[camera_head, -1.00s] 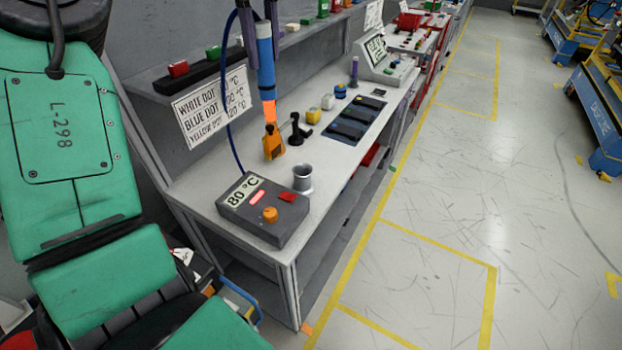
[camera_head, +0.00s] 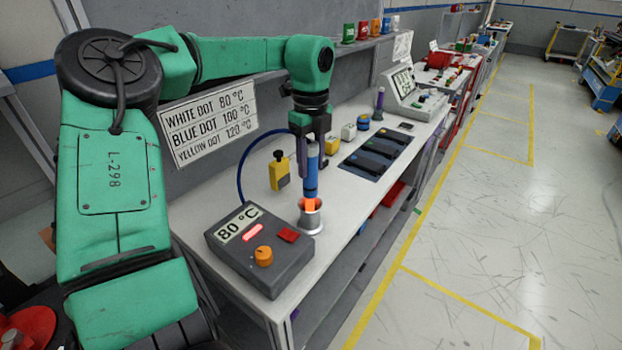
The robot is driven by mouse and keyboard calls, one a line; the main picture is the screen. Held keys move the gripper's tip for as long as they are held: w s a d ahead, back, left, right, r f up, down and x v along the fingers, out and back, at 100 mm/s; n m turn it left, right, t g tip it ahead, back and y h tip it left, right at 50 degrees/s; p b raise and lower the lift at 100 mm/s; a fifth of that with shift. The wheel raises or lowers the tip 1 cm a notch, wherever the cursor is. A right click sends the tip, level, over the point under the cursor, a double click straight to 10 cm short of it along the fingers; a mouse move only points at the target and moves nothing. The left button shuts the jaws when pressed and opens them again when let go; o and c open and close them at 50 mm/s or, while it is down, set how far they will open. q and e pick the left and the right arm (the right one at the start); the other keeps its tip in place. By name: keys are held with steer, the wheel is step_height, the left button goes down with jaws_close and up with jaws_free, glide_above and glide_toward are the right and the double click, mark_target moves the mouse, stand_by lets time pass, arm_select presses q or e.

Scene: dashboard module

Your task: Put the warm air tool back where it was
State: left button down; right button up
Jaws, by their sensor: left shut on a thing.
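The warm air tool (camera_head: 311,172) is a blue cylinder with a glowing orange tip, held upright. My left gripper (camera_head: 312,152) is shut on its upper part from above. The orange tip is at the mouth of the grey metal holder (camera_head: 312,220) on the bench; its lower end is hidden by the rim, and I cannot tell how deep it sits. The grey control box (camera_head: 262,262) stands just left of the holder, reading 80 °C, with a lit red strip, an orange knob and a red switch. A blue cable runs to the tool. My right gripper is not in view.
A yellow-and-black device (camera_head: 279,172) stands behind the tool on the bench (camera_head: 345,205). A temperature sign (camera_head: 208,123) hangs on the wall.

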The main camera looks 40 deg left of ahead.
mark_target(310, 179)
arm_select(q)
steer(key=f, duration=0.4)
steer(key=shift+s+d+p, duration=0.15)
steer(key=shift+s+p, duration=0.05)
steer(key=shift+p, duration=0.15)
steer(key=shift+w+f, duration=0.15)
steer(key=shift+f, duration=0.2)
steer(key=shift+c, duration=2)
jaws_free()
step_height(310, 179, up, 12)
steer(key=shift+r+b, duration=0.1)
steer(key=shift+b, duration=0.85)
